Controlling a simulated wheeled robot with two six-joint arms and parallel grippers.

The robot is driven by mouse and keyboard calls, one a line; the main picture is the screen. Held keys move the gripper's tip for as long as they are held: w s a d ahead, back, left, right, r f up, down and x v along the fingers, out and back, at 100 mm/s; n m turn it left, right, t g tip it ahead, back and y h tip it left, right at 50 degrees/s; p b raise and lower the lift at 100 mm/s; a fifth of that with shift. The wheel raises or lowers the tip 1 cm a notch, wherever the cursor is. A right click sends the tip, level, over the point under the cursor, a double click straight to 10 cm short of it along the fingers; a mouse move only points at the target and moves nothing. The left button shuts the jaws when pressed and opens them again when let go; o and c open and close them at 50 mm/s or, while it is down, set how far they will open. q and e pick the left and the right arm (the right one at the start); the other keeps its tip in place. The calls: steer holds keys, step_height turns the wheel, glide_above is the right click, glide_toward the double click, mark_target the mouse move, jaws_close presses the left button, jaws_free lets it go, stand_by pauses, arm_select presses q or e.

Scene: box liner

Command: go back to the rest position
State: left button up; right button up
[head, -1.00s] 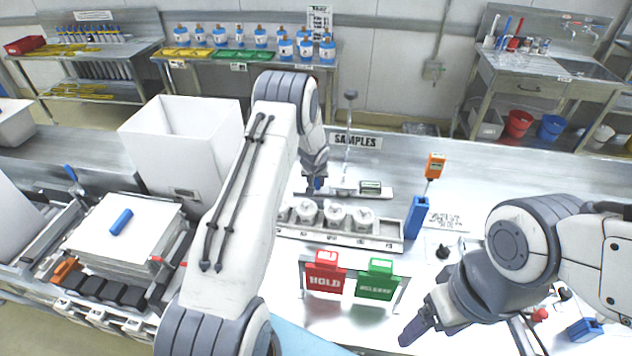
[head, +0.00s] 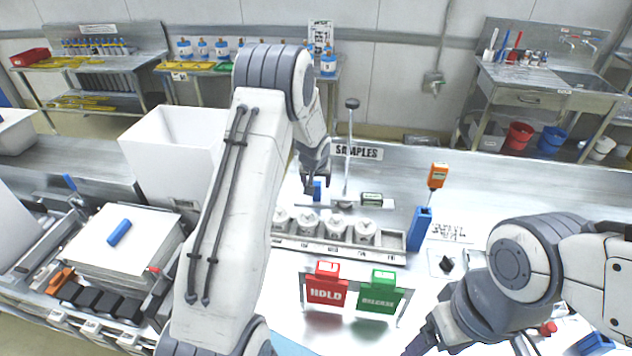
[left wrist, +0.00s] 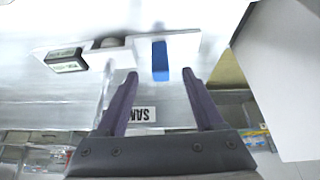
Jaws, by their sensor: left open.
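My left gripper (head: 312,184) is open above the back of the bench, over a white shelf strip below the SAMPLES sign. A small blue block (head: 317,191) is on that strip beside its fingertips. In the left wrist view the open left gripper (left wrist: 160,75) has nothing between its fingers, and the blue block (left wrist: 160,61) lies just beyond the fingertips, apart from them. My right gripper (head: 425,342) is low at the front of the bench, partly cut off by the picture's lower edge; its jaw opening cannot be made out.
A rack of white-lidded jars (head: 338,229) stands below the strip. Red HOLD (head: 326,287) and green (head: 378,295) signs stand in front. A blue holder (head: 419,229) is at the right. A white bin (head: 170,145) and a paper stack (head: 125,240) are at the left.

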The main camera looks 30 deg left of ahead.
arm_select(q)
steer(key=shift+v, duration=1.3)
